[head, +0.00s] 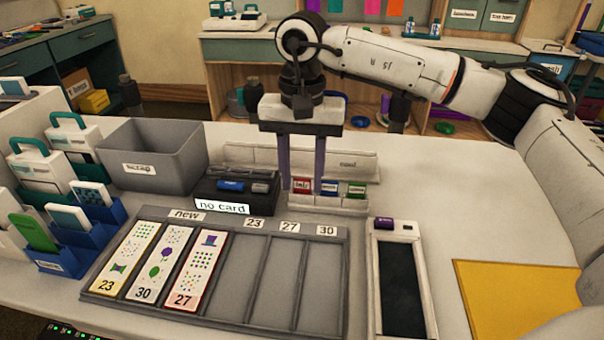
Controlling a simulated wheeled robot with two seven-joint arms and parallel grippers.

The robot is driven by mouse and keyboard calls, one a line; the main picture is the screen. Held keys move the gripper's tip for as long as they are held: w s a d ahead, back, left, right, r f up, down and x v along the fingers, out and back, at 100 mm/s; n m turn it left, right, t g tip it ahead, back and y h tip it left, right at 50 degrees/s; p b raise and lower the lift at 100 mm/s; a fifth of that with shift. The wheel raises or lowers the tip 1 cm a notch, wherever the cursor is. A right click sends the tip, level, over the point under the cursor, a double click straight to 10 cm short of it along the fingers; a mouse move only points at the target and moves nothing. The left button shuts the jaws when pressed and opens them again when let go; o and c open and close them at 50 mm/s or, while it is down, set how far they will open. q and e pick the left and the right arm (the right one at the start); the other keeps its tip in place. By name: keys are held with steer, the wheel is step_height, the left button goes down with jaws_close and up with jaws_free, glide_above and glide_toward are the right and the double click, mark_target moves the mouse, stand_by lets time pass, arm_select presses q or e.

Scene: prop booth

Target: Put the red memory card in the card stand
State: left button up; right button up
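The red memory card (301,186) stands in the left place of a small pale card stand (328,206) at the middle of the table. A blue card (329,188) and a green card (356,190) stand to its right in the same stand. My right gripper (302,190) reaches down from above. Its two fingers are apart, one on each side of the red card, with visible gaps. Whether a fingertip touches the stand cannot be told. My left gripper is not in view.
A black reader (205,196) showing "no card" stands just left of the stand. A grey scrap bin (150,155) is behind it. A grey divided tray (130,306) with several picture cards lies in front. A dark-screened device (402,290) and yellow mat (515,300) lie right.

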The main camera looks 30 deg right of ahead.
steer(key=shift+o, duration=0.9)
steer(key=shift+r, duration=0.1)
step_height(320, 180, up, 10)
steer(key=shift+p, duration=0.35)
